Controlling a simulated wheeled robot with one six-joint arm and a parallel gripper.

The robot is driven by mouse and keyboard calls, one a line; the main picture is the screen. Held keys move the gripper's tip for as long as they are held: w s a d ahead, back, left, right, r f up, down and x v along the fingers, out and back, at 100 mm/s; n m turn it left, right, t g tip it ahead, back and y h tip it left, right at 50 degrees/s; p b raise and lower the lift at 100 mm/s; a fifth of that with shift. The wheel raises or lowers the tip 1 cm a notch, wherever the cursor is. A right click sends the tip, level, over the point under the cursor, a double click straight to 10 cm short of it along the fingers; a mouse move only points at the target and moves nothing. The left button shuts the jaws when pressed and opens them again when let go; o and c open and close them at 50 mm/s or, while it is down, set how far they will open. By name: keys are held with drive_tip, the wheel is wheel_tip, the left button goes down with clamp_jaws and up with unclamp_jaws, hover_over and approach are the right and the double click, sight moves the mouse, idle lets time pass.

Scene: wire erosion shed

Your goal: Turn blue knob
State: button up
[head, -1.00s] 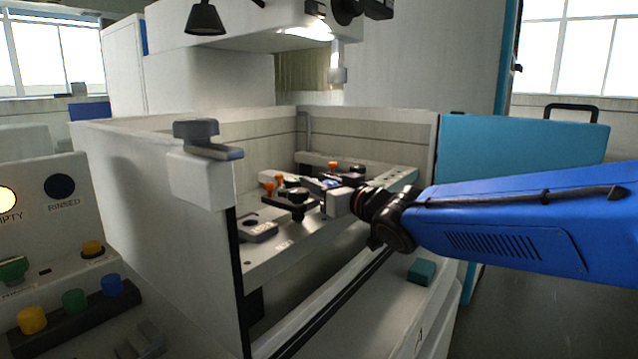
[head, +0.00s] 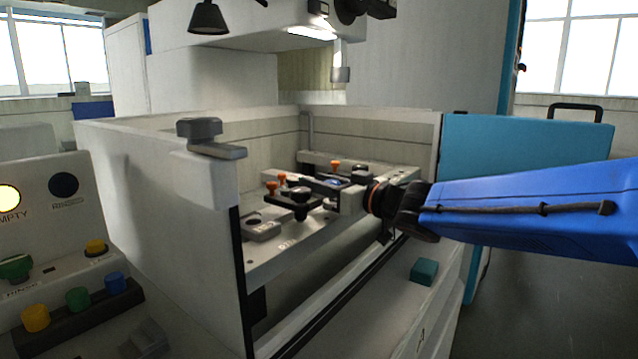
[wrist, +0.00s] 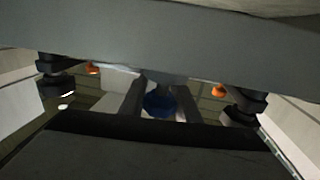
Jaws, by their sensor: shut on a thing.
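The blue knob (wrist: 160,104) shows between the two fingers of my gripper (wrist: 157,100) in the wrist view. In the head view only a small blue patch of the knob (head: 334,182) shows between the fingers. My gripper (head: 328,186) reaches in from the right, low over the metal plate inside the open tank, and is shut on the knob. The knob's base and any pointer or marking on it are hidden.
Black clamp knobs (head: 300,197) and orange-topped pins (head: 271,187) stand close around my gripper on the plate (head: 290,248). The tank's wall (head: 160,200) rises at left. A control panel (head: 50,235) with coloured buttons, one of them blue (head: 115,282), stands at far left.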

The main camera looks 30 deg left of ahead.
drive_tip(key=o, duration=1)
drive_tip(key=shift+o, duration=0.2)
drive_tip(key=v, duration=1.7)
drive_tip(key=shift+d, duration=0.25)
